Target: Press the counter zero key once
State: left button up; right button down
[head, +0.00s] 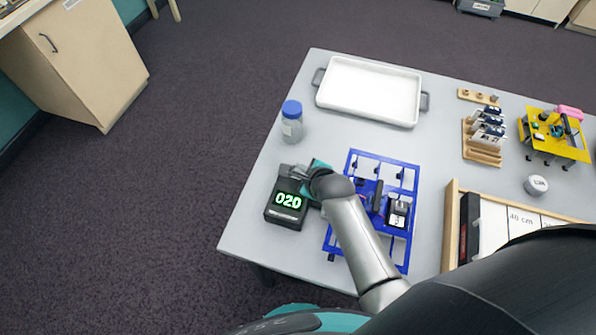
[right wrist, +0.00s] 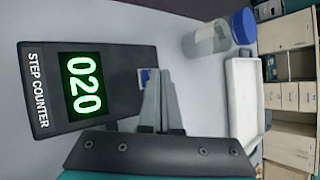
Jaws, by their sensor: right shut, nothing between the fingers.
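The step counter (head: 286,216) is a black box near the table's left edge. Its green display reads 020, and it fills the left of the right wrist view (right wrist: 45,88). A small blue and white patch, seemingly the zero key (right wrist: 145,76), shows on the counter beside the fingertips and is partly hidden by them. My right gripper (head: 291,171) is shut and empty at the counter's far end; its fingers also show in the right wrist view (right wrist: 160,80). I cannot tell whether the fingertips touch the key. My left gripper is not in view.
A blue-lidded jar (head: 291,122) stands beyond the counter, with a white tray (head: 370,90) behind. A blue frame (head: 350,165) lies right of the counter, beneath my right arm. A wooden-edged box (head: 449,225), card rack (head: 483,155) and yellow stand (head: 565,148) are farther right.

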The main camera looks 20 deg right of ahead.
jog(key=shift+f, duration=0.35)
dwell(0.8)
jog(key=shift+r+p, duration=0.8)
jog(key=shift+p, duration=0.1)
notch_tip(320, 180, up, 5)
jog(key=p, duration=0.5)
jog(key=shift+r+p, duration=0.1)
jog(key=shift+p, duration=0.3)
dwell(0.4)
